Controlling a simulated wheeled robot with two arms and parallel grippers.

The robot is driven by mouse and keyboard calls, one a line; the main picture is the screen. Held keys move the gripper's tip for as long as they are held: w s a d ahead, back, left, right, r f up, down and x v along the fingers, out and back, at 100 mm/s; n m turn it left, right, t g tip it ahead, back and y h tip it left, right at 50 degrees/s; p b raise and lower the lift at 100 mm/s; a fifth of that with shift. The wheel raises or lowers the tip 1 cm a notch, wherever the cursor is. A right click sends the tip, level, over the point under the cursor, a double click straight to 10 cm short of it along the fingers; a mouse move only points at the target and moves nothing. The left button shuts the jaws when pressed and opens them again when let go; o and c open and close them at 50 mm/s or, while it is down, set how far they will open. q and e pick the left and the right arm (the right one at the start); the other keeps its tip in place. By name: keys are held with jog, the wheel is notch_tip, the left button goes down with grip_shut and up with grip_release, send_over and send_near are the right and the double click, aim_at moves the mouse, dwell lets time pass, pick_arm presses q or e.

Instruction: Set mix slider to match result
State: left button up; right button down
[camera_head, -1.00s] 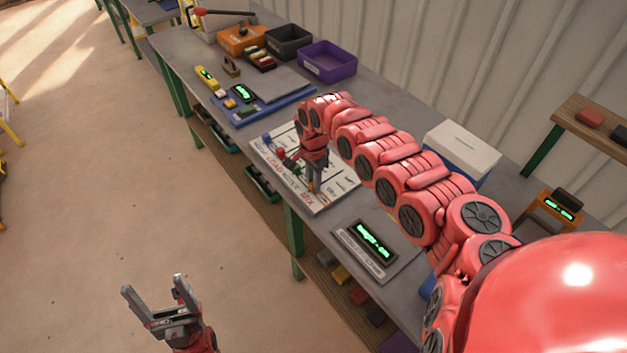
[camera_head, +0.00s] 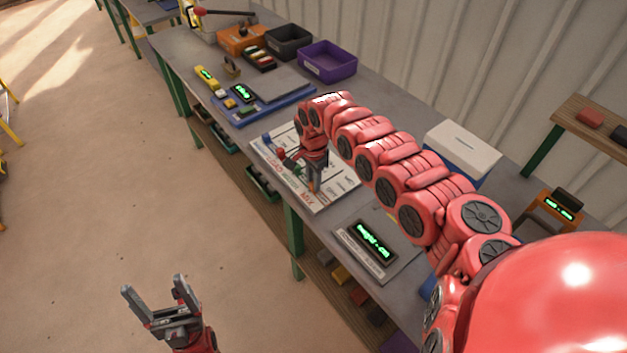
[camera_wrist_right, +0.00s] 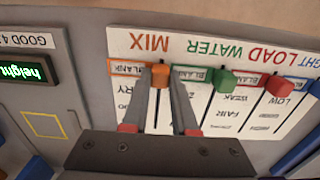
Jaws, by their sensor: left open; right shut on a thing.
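The white slider panel (camera_head: 337,188) lies on the workbench. In the right wrist view its columns read MIX, WATER, LOAD and another ending in HEIGHT. The orange MIX slider knob (camera_wrist_right: 160,76) stands near the BLANK end of its slot. My right gripper (camera_wrist_right: 158,80) is shut on this knob, a finger on each side. My right gripper (camera_head: 313,185) hides part of the panel in the head view. The green knob (camera_wrist_right: 223,80), red knob (camera_wrist_right: 279,86) and blue knob (camera_wrist_right: 314,88) stand beside it. My left gripper (camera_head: 155,302) is open and empty above the floor.
A green-lit height display (camera_head: 373,240) sits nearer on the bench. A blue press unit (camera_head: 262,103) with a grey plate lies beyond the panel. Orange, dark and purple bins (camera_head: 327,62) stand at the back. A white box (camera_head: 462,150) stands by the wall.

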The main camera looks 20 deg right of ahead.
aim_at(323, 183)
dwell(0.4)
jog(key=shift+w+d+f+b, duration=0.1)
jog(key=shift+w+d+b, duration=0.1)
jog(key=shift+d+b, duration=0.15)
jog(key=shift+w+d+b, duration=0.2)
jog(key=shift+d+b, duration=0.05)
jog(key=shift+d, duration=0.3)
jog(key=shift+w+d+b, duration=0.2)
jog(key=shift+d, duration=0.6)
jog(key=c, duration=0.7)
grip_release()
jog(key=shift+r+b, duration=2.1)
jog(key=shift+r, duration=6.7)
